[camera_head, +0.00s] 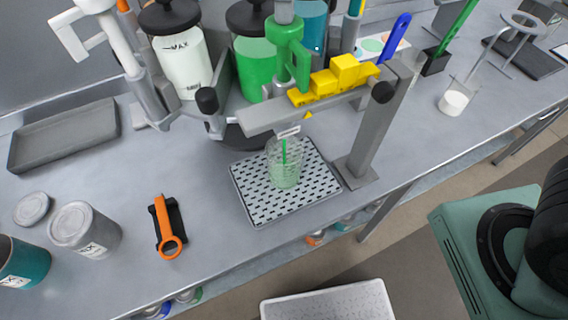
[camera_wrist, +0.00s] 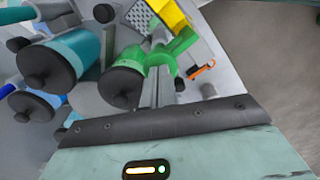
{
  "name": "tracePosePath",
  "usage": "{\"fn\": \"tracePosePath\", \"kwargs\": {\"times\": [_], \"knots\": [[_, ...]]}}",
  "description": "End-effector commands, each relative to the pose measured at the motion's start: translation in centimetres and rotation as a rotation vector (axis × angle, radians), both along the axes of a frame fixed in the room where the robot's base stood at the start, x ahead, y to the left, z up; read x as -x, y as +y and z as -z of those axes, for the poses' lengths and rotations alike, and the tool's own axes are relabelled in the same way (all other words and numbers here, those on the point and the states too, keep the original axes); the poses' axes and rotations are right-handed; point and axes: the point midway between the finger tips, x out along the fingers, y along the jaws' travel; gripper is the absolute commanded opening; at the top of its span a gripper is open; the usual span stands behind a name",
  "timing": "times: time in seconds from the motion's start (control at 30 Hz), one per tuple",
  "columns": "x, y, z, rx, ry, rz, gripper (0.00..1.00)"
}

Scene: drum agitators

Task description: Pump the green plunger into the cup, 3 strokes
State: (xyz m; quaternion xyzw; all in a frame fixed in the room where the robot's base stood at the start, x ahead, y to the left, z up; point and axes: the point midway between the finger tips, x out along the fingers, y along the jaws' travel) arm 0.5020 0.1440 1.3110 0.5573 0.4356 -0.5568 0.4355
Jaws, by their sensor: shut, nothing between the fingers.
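The green plunger (camera_head: 290,48) stands upright among the pumps at the top of the head view. It also shows in the wrist view (camera_wrist: 160,60), just beyond my fingertips. My gripper (camera_wrist: 157,78) is shut and empty, with its fingers pointing at the plunger's top. They look close to or touching it; contact cannot be told. A clear cup (camera_head: 285,172) stands on a perforated drip tray (camera_head: 250,190) below the plunger. A thin green streak shows inside the cup, and its lower part looks green. The plunger's lower end is partly hidden.
A grey post (camera_head: 372,140) with an arm carrying yellow blocks (camera_head: 343,72) stands right of the cup. A jar of white liquid (camera_head: 183,65) and a green jar (camera_head: 256,70) stand behind.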

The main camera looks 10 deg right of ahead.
Motion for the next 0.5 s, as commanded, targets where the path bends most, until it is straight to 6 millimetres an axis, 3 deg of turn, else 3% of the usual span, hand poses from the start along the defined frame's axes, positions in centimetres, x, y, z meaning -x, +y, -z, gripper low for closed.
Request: {"fn": "tracePosePath", "kwargs": {"times": [0.13,0.5], "knots": [[0.06,-0.04,0.87,0.003,0.004,0.000,0.00],[0.06,-0.04,0.37,0.002,0.004,0.000,0.00]]}}
